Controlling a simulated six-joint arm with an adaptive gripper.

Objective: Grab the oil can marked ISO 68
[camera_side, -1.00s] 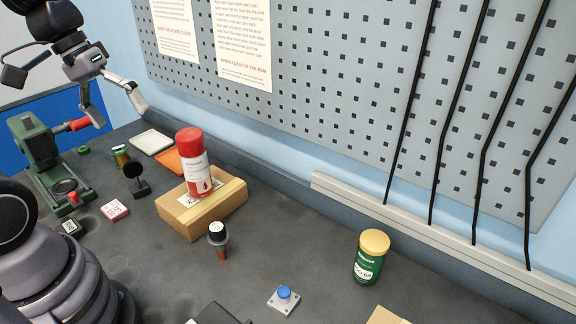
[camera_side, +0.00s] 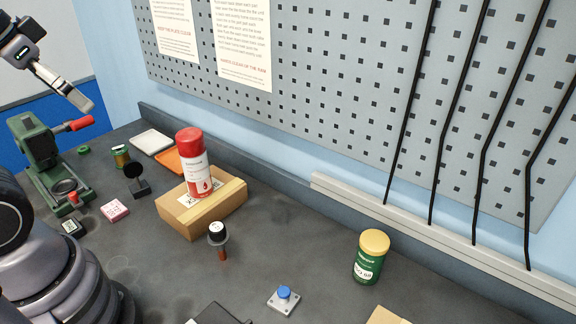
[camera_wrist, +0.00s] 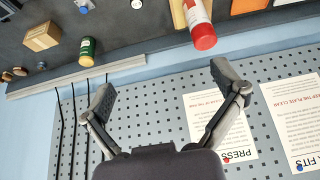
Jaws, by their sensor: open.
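A green can with a yellow lid (camera_side: 369,257) stands upright on the dark bench, right of centre in the side view. In the side view my gripper is partly cut off at upper left, well away from the green can with the yellow lid.
A red-and-white spray can (camera_side: 195,168) stands on a cardboard box (camera_side: 215,214). A green press with a red handle (camera_side: 38,150), an orange tray (camera_side: 172,163) and a blue button (camera_side: 284,293) are also here. Black rods (camera_side: 478,150) lean against the pegboard behind the yellow-lidded can.

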